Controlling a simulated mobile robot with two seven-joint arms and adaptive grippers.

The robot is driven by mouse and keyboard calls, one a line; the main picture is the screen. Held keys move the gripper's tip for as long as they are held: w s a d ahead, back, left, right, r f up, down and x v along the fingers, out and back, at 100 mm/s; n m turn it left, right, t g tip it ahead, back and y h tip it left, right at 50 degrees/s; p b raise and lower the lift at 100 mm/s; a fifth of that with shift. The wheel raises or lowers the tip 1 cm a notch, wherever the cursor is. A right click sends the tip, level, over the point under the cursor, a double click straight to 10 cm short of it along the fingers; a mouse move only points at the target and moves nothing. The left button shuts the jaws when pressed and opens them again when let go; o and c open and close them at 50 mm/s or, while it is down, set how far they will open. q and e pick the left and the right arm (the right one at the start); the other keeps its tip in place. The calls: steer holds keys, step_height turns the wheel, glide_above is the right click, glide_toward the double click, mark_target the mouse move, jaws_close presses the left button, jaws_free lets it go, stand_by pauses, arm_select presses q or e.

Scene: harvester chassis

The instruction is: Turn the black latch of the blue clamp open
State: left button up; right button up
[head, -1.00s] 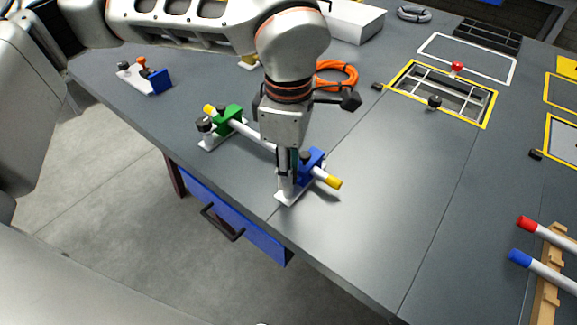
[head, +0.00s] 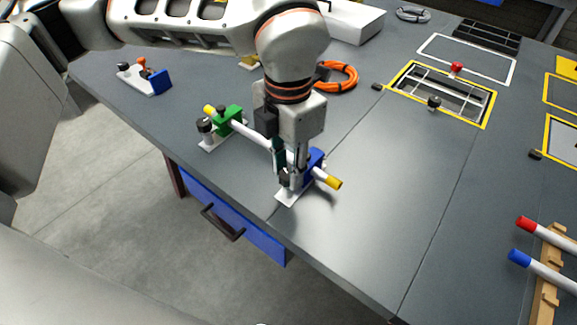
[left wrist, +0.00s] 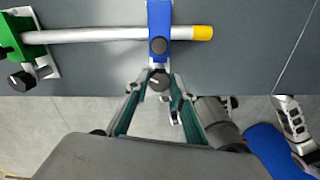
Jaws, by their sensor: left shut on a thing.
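The blue clamp (head: 317,162) stands on a white base plate (head: 285,200) near the table's front edge. A white rod with yellow ends (head: 248,133) runs through it and through the green clamp (head: 229,117). In the left wrist view the blue clamp (left wrist: 159,20) has a dark knob (left wrist: 158,46) on top. Its black latch (left wrist: 159,80) lies at the front, between my fingertips. My left gripper (head: 291,180) points down and is shut on the black latch, partly hiding it in the head view.
The green clamp has its own black latch (head: 205,125). An orange cable coil (head: 343,76) lies behind my arm. A small blue and white fixture (head: 158,80) sits at the far left. The table right of the blue clamp is clear, up to a wooden rack (head: 547,285).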

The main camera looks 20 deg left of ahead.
mark_target(288, 173)
arm_select(q)
steer(key=n, duration=0.5)
steer(key=shift+n, duration=0.3)
stand_by(0.4)
steer(key=o, duration=0.8)
step_height(288, 173, up, 12)
stand_by(0.6)
